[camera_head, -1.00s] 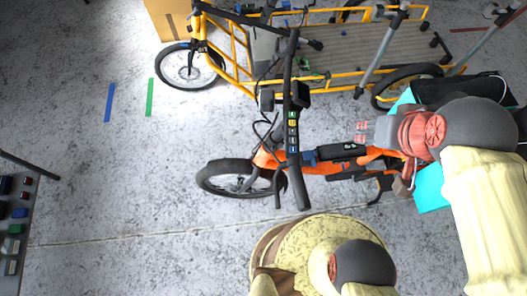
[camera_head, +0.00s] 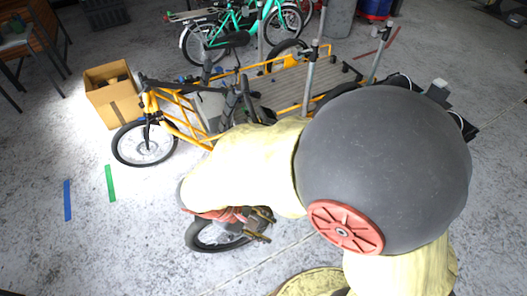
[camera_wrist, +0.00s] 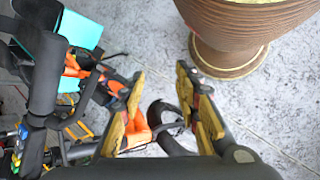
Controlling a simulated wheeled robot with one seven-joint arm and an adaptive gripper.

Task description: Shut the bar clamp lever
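My gripper (camera_wrist: 162,95) is open and empty, its two gold-and-black fingers spread apart in the wrist view. It also shows in the head view (camera_head: 258,222), above the front wheel (camera_head: 215,236) of the orange cargo bike. My arm hides most of this bike in the head view.
The orange frame (camera_wrist: 72,66) and a cyan panel (camera_wrist: 82,32) lie at the wrist view's upper left. A yellow cargo bike (camera_head: 185,118), a cardboard box (camera_head: 112,100) and a green bike (camera_head: 225,35) stand farther back.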

